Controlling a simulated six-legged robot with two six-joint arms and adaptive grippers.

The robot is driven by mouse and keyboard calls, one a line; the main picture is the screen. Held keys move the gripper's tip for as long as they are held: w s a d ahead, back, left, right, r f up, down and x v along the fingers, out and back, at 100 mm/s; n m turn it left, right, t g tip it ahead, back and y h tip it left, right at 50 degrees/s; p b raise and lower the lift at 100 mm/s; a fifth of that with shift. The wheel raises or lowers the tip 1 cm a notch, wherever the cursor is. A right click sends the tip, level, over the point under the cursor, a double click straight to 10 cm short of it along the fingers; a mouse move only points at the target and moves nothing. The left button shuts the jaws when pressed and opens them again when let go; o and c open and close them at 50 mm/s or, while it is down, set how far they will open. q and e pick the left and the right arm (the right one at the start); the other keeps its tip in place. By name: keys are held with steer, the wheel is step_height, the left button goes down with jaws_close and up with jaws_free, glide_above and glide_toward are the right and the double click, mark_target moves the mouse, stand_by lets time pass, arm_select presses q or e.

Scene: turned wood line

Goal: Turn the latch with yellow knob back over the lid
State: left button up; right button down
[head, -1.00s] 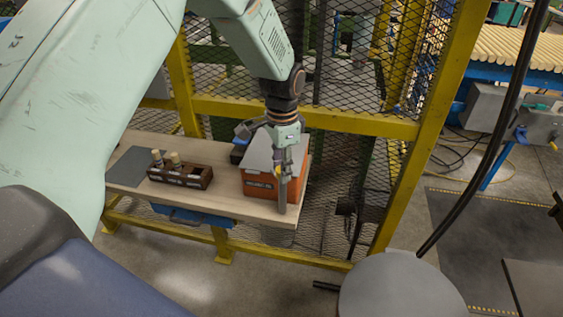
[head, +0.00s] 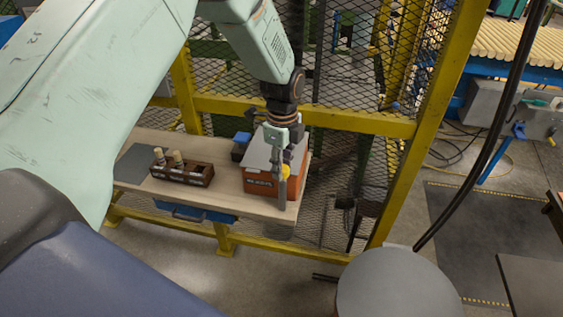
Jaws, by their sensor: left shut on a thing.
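An orange box (head: 259,184) with a grey lid (head: 257,154) stands at the right end of a wooden bench. My left gripper (head: 283,190) points down at the box's front right corner. It is shut on the yellow knob (head: 285,171), which shows between its fingers at the lid's front edge. The latch arm is hidden behind the fingers, so I cannot tell how far it lies over the lid. My right gripper is out of view.
A dark wooden rack (head: 182,173) with a few upright pieces and a grey mat (head: 135,164) lie left of the box on the bench (head: 225,198). A small blue-topped dark object (head: 240,145) sits behind the box. A yellow-framed mesh fence (head: 345,122) stands behind.

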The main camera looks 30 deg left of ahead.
arm_select(q)
steer(key=m, duration=0.2)
steer(key=shift+w+r+m, duration=0.15)
steer(key=shift+r+m, duration=0.05)
steer(key=shift+m, duration=0.1)
steer(key=shift+f+m, duration=0.1)
steer(key=shift+m, duration=1.1)
steer(key=shift+m, duration=0.3)
steer(key=o, duration=1.1)
steer(key=shift+f, duration=0.1)
steer(key=shift+o, duration=0.2)
step_height(320, 180, up, 12)
